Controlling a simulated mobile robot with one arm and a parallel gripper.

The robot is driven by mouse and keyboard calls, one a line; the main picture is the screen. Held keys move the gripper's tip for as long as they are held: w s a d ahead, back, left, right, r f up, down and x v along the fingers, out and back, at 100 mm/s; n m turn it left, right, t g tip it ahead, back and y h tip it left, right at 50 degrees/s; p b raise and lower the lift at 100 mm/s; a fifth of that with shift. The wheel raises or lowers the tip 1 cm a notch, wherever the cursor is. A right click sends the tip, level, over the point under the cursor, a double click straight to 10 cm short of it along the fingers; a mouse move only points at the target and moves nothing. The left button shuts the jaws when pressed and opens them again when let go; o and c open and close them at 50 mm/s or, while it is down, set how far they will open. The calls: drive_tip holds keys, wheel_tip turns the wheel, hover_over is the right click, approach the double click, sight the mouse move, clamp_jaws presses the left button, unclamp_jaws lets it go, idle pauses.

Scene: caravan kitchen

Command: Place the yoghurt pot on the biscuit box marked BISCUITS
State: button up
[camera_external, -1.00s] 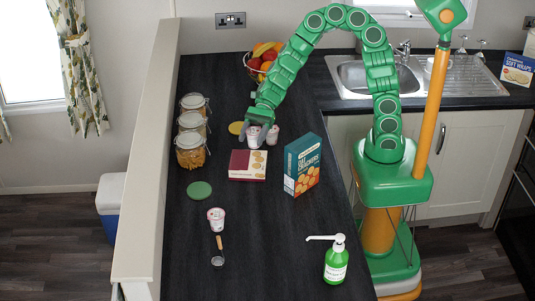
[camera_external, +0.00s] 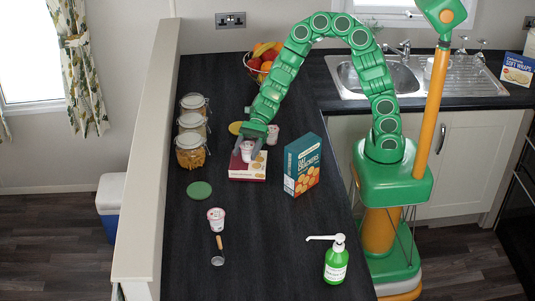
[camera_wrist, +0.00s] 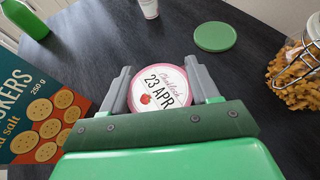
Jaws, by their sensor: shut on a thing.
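My gripper (camera_external: 247,147) is shut on a yoghurt pot (camera_external: 247,156), white with a pink pattern. In the wrist view the pot's lid (camera_wrist: 160,87) faces the camera between the two grey fingers, printed "23 APR". The pot is upright over the back part of a dark red and cream box (camera_external: 248,175) lying flat on the worktop. I cannot tell whether the pot touches the box, and the box's lettering is too small to read. The box is hidden in the wrist view.
A second pot (camera_external: 271,135) stands just behind to the right, and another (camera_external: 216,217) nearer the front. An upright cracker box (camera_external: 303,165) stands close on the right. Jars (camera_external: 190,151) line the left. A green lid (camera_external: 199,191), spoon (camera_external: 218,251) and soap bottle (camera_external: 336,262) are nearer.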

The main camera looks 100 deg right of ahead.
drive_tip(key=shift+f, duration=0.1)
drive_tip(key=o, duration=1.2)
drive_tip(key=shift+v, duration=6.05)
